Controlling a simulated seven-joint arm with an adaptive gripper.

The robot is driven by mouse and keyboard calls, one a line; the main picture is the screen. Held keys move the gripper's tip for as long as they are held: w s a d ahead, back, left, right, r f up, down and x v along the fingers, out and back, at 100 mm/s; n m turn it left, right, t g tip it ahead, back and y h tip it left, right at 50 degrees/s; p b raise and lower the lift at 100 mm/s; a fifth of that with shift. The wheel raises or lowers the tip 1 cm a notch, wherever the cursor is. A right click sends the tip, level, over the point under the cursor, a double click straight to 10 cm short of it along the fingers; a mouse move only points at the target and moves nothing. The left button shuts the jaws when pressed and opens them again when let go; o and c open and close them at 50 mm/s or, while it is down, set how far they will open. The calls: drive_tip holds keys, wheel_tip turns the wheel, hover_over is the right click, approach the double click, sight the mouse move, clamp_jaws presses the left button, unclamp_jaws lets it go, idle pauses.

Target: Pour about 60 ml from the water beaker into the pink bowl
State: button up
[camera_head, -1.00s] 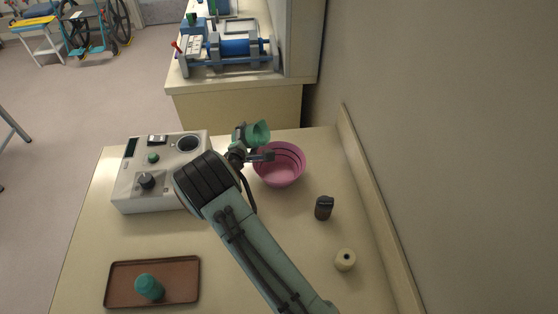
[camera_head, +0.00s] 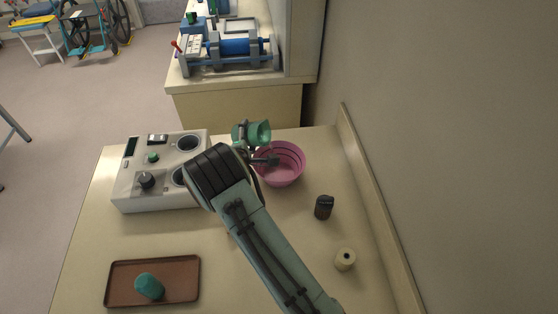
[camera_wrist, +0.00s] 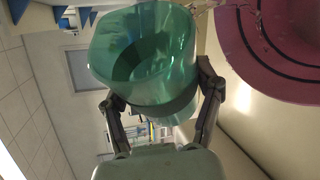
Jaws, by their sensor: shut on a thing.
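The green see-through beaker (camera_head: 258,132) is tilted, its open mouth toward the right, above the back left rim of the pink bowl (camera_head: 291,164). My gripper (camera_wrist: 160,98) is shut around the beaker, one finger on each side. In the wrist view the beaker (camera_wrist: 140,62) shows its wide mouth, and the bowl (camera_wrist: 283,75) with dark rings inside is at the upper right. Pale specks show by the bowl's edge in the wrist view; I cannot tell whether they are falling water. The water level is not clear.
A white control box (camera_head: 136,193) stands left of my arm. A brown tray (camera_head: 118,290) holds a teal container (camera_head: 149,286) at the front left. A dark small container (camera_head: 323,207) and a cream roll (camera_head: 345,259) lie right of my arm, near the wall.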

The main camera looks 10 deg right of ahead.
drive_tip(key=shift+s+d+f+m+p, duration=0.1)
drive_tip(key=shift+f+m+p, duration=0.2)
drive_tip(key=shift+m, duration=0.2)
idle(1.0)
drive_tip(key=shift+s+d+r+m+t+p, duration=0.35)
drive_tip(key=shift+d+r+m+t+p, duration=0.05)
drive_tip(key=shift+d, duration=0.15)
idle(0.4)
drive_tip(key=shift+w+a+r+n+g, duration=0.1)
drive_tip(key=shift+w+a+n+g, duration=0.35)
drive_tip(key=shift+a+n, duration=0.4)
drive_tip(key=shift+d+f+n+g+h, duration=0.15)
drive_tip(key=shift+f+n+g+h, duration=0.35)
drive_tip(key=shift+n, duration=0.45)
drive_tip(key=shift+d+r+n, duration=0.1)
drive_tip(key=shift+r+n, duration=0.1)
drive_tip(key=shift+n, duration=0.1)
drive_tip(key=shift+f+n+g+h, duration=0.15)
drive_tip(key=shift+n+g+h, duration=0.2)
drive_tip(key=shift+n+h, duration=0.05)
